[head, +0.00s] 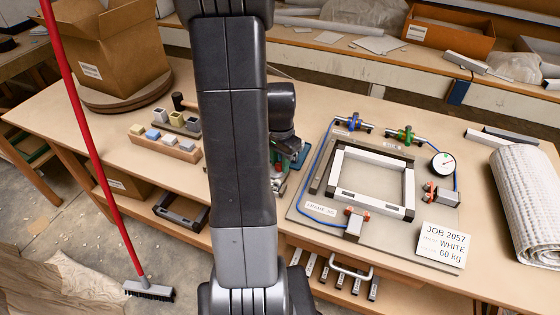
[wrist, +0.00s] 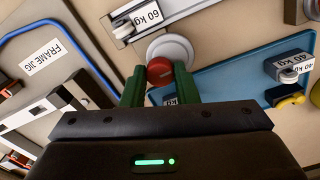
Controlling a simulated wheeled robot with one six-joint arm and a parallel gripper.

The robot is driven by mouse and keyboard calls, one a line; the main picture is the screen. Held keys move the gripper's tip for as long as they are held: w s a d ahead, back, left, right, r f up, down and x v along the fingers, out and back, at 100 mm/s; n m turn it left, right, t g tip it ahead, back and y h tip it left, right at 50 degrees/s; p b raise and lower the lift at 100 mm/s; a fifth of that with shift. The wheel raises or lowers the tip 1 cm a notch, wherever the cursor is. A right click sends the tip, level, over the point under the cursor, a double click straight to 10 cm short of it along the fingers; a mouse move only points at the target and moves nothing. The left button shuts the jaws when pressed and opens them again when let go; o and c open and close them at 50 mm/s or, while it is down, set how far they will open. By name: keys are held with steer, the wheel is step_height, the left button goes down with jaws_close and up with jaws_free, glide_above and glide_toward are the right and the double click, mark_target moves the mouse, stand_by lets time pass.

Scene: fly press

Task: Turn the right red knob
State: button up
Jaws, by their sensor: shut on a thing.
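In the wrist view, a round red knob (wrist: 160,72) with a small pale mark sits in front of a pale grey disc (wrist: 171,50). The two green fingers of my gripper (wrist: 160,88) stand on either side of it, shut on it. Whether it has turned cannot be told. Other red parts show on the jig's right clamp (head: 443,195) and front clamp (head: 354,224).
A blue tray (wrist: 235,77) with weights labelled 40 kg lies right of my gripper in the wrist view. A 60 kg block (wrist: 140,18) is beyond the disc. The jig's white frame (head: 405,187), a gauge (head: 443,164) and a rolled mat (head: 525,205) occupy the bench's right.

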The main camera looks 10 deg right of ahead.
mark_target(280, 164)
steer(key=shift+m, duration=0.3)
stand_by(0.4)
steer(key=o, duration=1)
step_height(280, 164, up, 14)
steer(key=p, duration=0.1)
steer(key=shift+f, duration=0.15)
step_height(280, 164, down, 14)
steer(key=shift+r+b, duration=0.15)
steer(key=shift+b, duration=0.35)
